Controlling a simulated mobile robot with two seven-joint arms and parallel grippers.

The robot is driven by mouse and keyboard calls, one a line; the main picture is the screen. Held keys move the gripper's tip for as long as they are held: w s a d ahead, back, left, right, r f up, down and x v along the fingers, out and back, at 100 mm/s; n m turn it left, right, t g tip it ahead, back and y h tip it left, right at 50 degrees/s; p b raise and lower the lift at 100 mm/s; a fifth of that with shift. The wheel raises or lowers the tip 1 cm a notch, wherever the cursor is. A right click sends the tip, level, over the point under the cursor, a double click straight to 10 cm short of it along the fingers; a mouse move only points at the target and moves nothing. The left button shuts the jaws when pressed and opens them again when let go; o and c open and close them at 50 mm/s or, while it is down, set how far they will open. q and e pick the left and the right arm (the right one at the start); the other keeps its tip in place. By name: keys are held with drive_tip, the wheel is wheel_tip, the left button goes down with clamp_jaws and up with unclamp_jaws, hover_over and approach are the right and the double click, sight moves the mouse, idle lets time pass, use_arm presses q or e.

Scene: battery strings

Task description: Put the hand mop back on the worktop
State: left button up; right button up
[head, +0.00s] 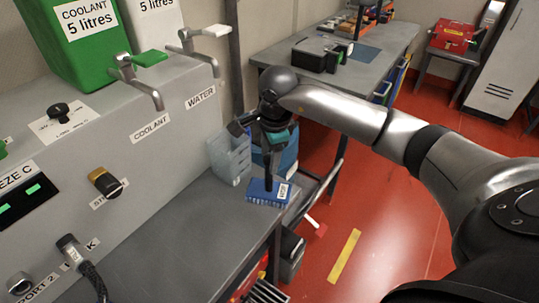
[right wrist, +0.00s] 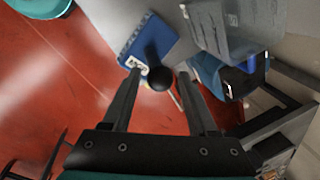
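The hand mop (head: 268,192) has a flat blue head with a white label and a dark upright handle. Its blue head appears to rest at the far right corner of the grey worktop (head: 185,240). My right gripper (head: 268,150) is above it, pointing down. In the right wrist view, the blue head (right wrist: 148,42) and the round black handle end (right wrist: 160,78) show. The handle end lies between the two fingertips, with a gap on each side, so the fingers are open. My left gripper is not in view.
A clear grey bin (head: 230,160) stands just left of the mop, with a blue bin (head: 287,160) behind. Coolant and water taps (head: 140,80) overhang the worktop from the left panel. A second bench (head: 375,60) is at the back. The worktop's near part is bare.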

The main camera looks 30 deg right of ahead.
drive_tip(key=shift+o, duration=0.7)
drive_tip(key=shift+r, duration=0.2)
wheel_tip(320, 180, up, 12)
drive_tip(key=s, duration=0.2)
drive_tip(key=shift+a, duration=0.2)
drive_tip(key=shift+s+f, duration=0.1)
drive_tip(key=shift+f, duration=0.05)
